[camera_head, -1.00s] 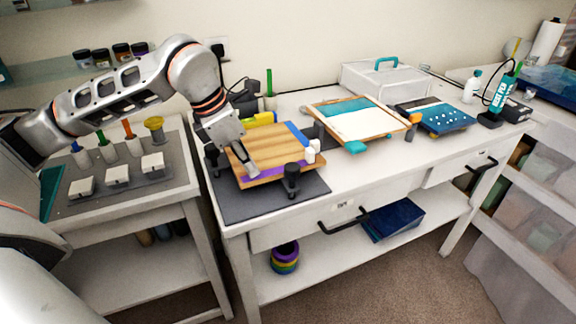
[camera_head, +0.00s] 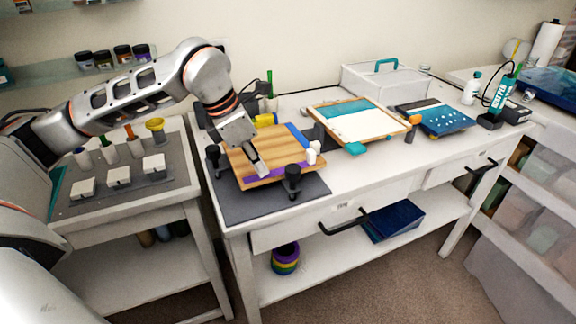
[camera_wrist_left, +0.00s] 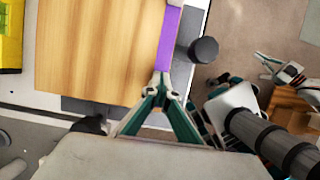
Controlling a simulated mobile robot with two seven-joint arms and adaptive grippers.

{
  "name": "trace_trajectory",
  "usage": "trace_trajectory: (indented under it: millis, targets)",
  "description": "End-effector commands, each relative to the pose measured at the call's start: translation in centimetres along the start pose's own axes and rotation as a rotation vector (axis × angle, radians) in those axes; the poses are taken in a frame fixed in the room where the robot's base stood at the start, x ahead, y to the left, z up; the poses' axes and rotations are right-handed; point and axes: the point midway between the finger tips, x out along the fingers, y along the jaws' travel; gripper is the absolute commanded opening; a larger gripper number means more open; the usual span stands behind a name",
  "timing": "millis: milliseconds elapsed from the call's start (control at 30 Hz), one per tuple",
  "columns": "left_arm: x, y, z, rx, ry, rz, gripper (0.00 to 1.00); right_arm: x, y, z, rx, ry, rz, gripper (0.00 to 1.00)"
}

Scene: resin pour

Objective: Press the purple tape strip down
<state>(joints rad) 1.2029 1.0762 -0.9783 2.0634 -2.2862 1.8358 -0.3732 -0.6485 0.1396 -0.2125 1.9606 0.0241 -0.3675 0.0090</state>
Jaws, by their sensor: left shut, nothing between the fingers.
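The purple tape strip (camera_head: 286,170) lies along the front edge of a striped wooden board (camera_head: 281,150). In the left wrist view the strip (camera_wrist_left: 169,40) runs along the board's edge up from my fingertips. My left gripper (camera_head: 262,174) is shut and empty, pointing down at the strip. In the left wrist view its closed fingertips (camera_wrist_left: 162,82) are at the strip's near end and hide part of it. Whether they touch or hover just above is hard to tell. My right gripper is not in the head view; grey and teal parts at the right of the wrist view are unclear.
Black posts (camera_head: 292,181) stand by the board on a dark mat (camera_head: 240,208). Blue tape (camera_head: 297,134), yellow tape (camera_head: 265,119) and a small white item (camera_head: 311,155) are at its other edges. A framed panel (camera_head: 355,122) lies to the right.

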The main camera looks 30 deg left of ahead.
Motion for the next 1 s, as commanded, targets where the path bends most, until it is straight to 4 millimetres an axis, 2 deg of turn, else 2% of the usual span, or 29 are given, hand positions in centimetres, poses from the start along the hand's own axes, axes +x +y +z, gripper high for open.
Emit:
trace_trajectory:
  millis: [1000]
  targets:
    - [1.1, -0.1, 2.9, 0.001, 0.004, -0.003, 0.0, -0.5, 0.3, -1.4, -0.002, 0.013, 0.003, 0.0]
